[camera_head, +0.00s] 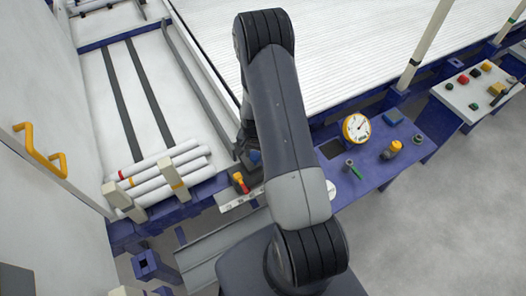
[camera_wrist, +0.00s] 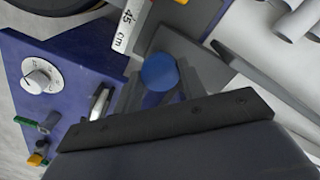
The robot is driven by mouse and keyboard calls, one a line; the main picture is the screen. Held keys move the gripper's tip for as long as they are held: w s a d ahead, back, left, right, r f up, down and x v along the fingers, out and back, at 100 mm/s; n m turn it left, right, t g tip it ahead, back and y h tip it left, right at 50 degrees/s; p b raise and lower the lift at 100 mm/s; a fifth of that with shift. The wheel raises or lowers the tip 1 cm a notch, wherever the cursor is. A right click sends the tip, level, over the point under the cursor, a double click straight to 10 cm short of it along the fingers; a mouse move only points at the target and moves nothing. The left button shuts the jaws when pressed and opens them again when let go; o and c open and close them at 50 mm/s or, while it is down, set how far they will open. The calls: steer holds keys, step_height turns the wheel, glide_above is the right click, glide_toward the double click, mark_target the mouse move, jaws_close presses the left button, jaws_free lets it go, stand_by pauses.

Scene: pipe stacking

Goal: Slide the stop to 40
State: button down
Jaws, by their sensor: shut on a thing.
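The stop shows a round blue knob (camera_wrist: 160,70) in the wrist view, with grey metal around it. My gripper (camera_wrist: 160,84) is shut on this knob, with one finger on each side. A white scale strip (camera_wrist: 127,28) near the knob reads "45 cm" at the part in view; its other numbers are not visible there. In the head view the scale (camera_head: 238,199) is partly hidden by my arm and its marks are too small to read. My arm also covers most of the stop and gripper in that view. I cannot tell the exact reading of the stop.
A red and orange knob (camera_head: 239,181) stands by the scale. White pipes (camera_head: 160,176) lie stacked on the left. A blue panel (camera_head: 375,150) with a gauge (camera_head: 356,128) and controls is on the right. Open floor (camera_head: 420,230) lies at the lower right.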

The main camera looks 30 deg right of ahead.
steer(key=shift+a, duration=0.15)
steer(key=c, duration=0.9)
jaws_free()
steer(key=shift+o, duration=0.2)
step_height(320, 180, up, 11)
steer(key=shift+f, duration=0.1)
step_height(320, 180, down, 11)
steer(key=shift+r, duration=0.2)
steer(key=shift+d+f+p, duration=0.1)
steer(key=shift+d+p, duration=0.35)
steer(key=shift+d, duration=0.4)
